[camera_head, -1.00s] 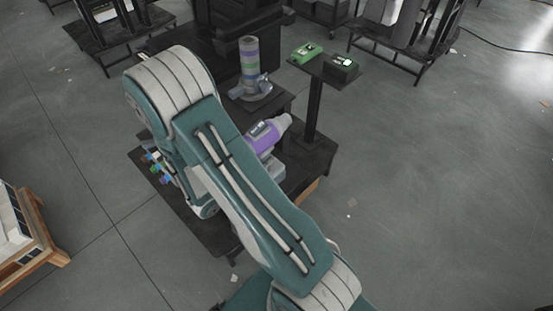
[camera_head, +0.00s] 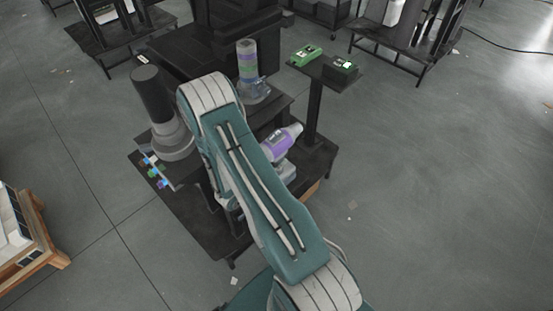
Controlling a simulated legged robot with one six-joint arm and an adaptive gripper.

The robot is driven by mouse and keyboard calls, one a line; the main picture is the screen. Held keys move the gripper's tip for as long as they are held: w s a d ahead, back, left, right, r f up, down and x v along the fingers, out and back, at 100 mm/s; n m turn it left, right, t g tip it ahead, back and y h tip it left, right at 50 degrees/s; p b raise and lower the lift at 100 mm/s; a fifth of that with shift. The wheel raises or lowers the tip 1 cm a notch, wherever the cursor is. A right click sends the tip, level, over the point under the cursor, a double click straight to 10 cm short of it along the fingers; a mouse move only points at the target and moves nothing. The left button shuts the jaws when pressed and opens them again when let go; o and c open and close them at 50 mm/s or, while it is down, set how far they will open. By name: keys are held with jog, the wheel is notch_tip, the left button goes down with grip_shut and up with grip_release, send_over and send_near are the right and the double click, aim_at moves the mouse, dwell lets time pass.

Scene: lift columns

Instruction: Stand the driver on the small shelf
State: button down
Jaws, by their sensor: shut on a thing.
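The driver (camera_head: 279,148), purple and grey with a pale nose, shows just right of my arm, tilted with its nose up and to the right. Its left part is hidden behind my arm. My gripper is hidden behind the arm, so its hold on the driver does not show. A small dark shelf (camera_head: 313,67) on a post stands up and right of the driver; a green box (camera_head: 306,55) and a dark box (camera_head: 341,69) are on it. The driver appears apart from that shelf. I cannot tell for sure that this is the shelf named.
A dark cylinder on a grey base (camera_head: 153,97) stands at left, near small coloured pieces (camera_head: 153,170). Floor at right is free.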

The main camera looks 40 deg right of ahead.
jog(key=shift+a+f, duration=0.15)
jog(key=shift+a, duration=0.15)
jog(key=shift+c, duration=0.6)
grip_release()
jog(key=shift+d, duration=0.15)
jog(key=shift+a, duration=0.2)
jog(key=a, duration=1.1)
jog(key=shift+s+a+r, duration=0.2)
jog(key=shift+s+a, duration=0.15)
jog(key=shift+s, duration=0.1)
